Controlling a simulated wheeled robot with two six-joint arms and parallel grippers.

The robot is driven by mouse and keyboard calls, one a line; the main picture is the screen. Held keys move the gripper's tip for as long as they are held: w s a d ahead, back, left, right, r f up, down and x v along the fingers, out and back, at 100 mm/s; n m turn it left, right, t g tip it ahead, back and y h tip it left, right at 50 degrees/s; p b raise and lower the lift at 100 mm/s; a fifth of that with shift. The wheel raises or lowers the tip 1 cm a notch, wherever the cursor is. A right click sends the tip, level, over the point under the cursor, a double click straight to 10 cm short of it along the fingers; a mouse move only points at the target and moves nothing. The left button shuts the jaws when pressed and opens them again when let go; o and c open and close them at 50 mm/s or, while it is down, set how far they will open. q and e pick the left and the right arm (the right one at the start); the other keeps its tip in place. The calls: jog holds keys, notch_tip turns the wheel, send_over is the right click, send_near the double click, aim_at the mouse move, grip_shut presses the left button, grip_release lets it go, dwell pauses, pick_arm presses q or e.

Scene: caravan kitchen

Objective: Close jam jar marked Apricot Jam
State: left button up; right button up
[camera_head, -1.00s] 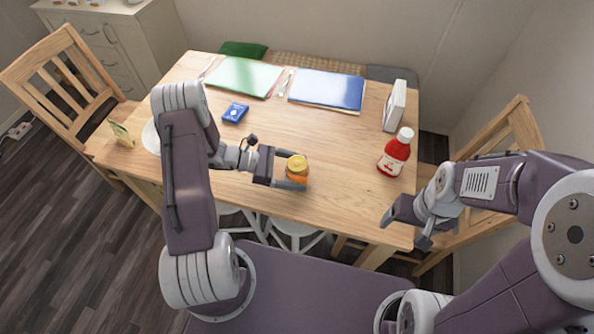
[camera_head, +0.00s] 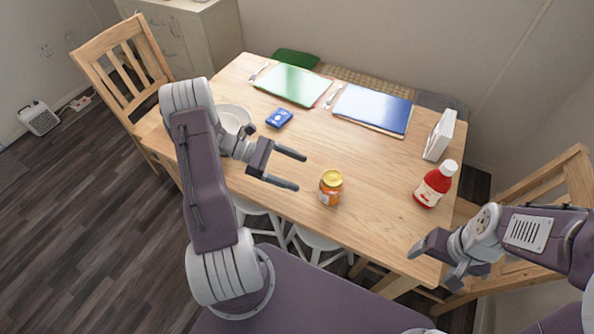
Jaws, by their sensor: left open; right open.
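The jam jar (camera_head: 330,190) stands upright near the front edge of the wooden table, orange with a yellow lid on top. Its label is too small to read, and I cannot tell how tightly the lid sits. My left gripper (camera_head: 293,170) is open and empty to the left of the jar, with its fingers pointing toward it and a gap between. My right gripper (camera_head: 430,262) is open and empty at the table's front right corner, well apart from the jar.
A red bottle with a white cap (camera_head: 434,186) stands right of the jar. A white box-like holder (camera_head: 439,136), a blue placemat (camera_head: 373,107), a green placemat (camera_head: 293,84), a small blue box (camera_head: 279,118) and a white plate (camera_head: 236,117) are on the table (camera_head: 330,145). The table's middle is clear.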

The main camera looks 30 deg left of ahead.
pick_arm(q)
jog(key=s+d+r+m+g+y, duration=0.1)
jog(key=s+m+y, duration=0.4)
jog(key=m, duration=0.5)
jog(key=s+d+r+m+g+y, duration=0.1)
jog(key=s+d+m+y, duration=0.3)
jog(key=m+y, duration=0.4)
jog(key=shift+s+d+r+m, duration=0.15)
jog(key=shift+s+r+m, duration=0.3)
jog(key=shift+s+m, duration=0.55)
jog(key=shift+w, duration=0.2)
